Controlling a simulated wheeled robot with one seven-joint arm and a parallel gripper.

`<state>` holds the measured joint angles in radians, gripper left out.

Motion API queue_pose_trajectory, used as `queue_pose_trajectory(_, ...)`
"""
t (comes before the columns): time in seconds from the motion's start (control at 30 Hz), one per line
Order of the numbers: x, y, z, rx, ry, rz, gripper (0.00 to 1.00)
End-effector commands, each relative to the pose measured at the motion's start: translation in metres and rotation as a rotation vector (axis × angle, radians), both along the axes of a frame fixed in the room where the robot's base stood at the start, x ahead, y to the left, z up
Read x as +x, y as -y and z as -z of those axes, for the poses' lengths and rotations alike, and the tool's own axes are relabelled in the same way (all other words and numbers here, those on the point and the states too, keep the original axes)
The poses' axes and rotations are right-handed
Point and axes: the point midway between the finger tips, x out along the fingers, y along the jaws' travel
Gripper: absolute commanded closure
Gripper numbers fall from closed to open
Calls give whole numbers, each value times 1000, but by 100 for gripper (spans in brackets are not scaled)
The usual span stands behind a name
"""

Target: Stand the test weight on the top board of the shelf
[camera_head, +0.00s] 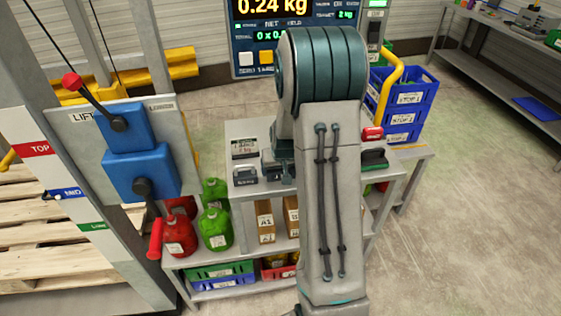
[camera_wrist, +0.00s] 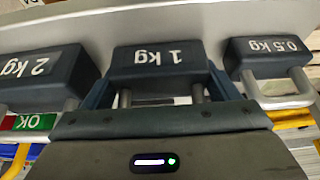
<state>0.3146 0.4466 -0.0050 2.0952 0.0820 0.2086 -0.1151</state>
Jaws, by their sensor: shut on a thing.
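In the wrist view a dark block-shaped weight marked 1 kg (camera_wrist: 160,62), with a grey metal handle, sits between the fingers of my gripper (camera_wrist: 161,82). My gripper is shut on it. A 2 kg weight (camera_wrist: 45,72) is to its left and a 0.5 kg weight (camera_wrist: 268,55) to its right. In the head view my arm hides most of the gripper and the held weight. The grey shelf's top board (camera_head: 238,131) shows left of my arm. A small dark weight (camera_head: 245,176) lies near its front edge. I cannot tell whether the held weight touches a surface.
Blue crates (camera_head: 405,100) stand at the right. A lift lever panel (camera_head: 130,150) stands at the left. A display (camera_head: 258,42) reads 0.24 kg.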

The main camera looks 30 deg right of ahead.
Motion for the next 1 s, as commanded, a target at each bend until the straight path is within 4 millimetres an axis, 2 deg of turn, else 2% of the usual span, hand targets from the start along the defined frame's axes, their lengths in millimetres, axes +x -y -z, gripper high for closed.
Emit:
queue_pose_trajectory(0.37,1,0,2,-2,6,0,77)
queue_pose_trajectory(0.4,0,0,3,0,1,0,13)
queue_pose_trajectory(0.47,0,0,3,0,1,0,0)
queue_pose_trajectory(0.83,-1,0,-4,-1,3,-1,0)
queue_pose_trajectory(1.0,-8,-3,-25,-2,6,-1,0)
